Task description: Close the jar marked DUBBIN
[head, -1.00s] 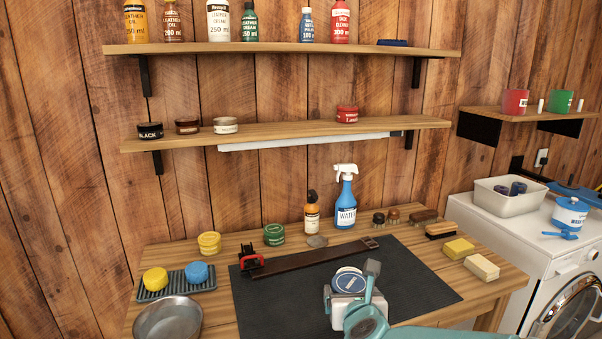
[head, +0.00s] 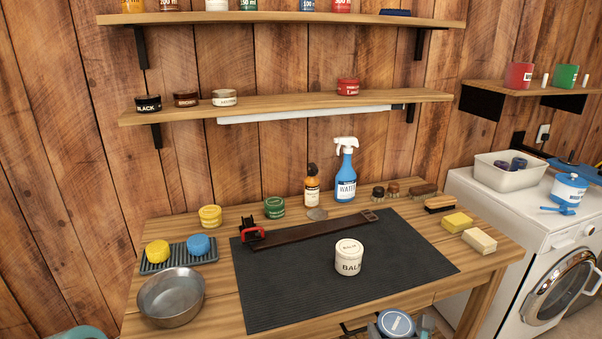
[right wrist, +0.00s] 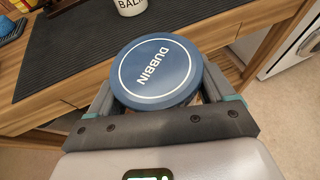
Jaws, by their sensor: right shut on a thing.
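My right gripper (head: 399,328) is at the bottom of the head view, low at the table's front edge. It is shut on a round blue lid (head: 396,322) with a white ring. In the right wrist view the lid (right wrist: 155,70) reads DUBBIN and sits between the two fingers (right wrist: 157,88), face toward the camera. A white jar marked BALM (head: 349,258) stands upright on the dark mat (head: 290,288), apart from the gripper.
A metal bowl (head: 171,296) and a tray (head: 180,262) with sponges are at the left. A strap (head: 305,231) lies across the mat's back. A spray bottle (head: 345,175), small jars and brushes line the table's back. The mat around the BALM jar is clear.

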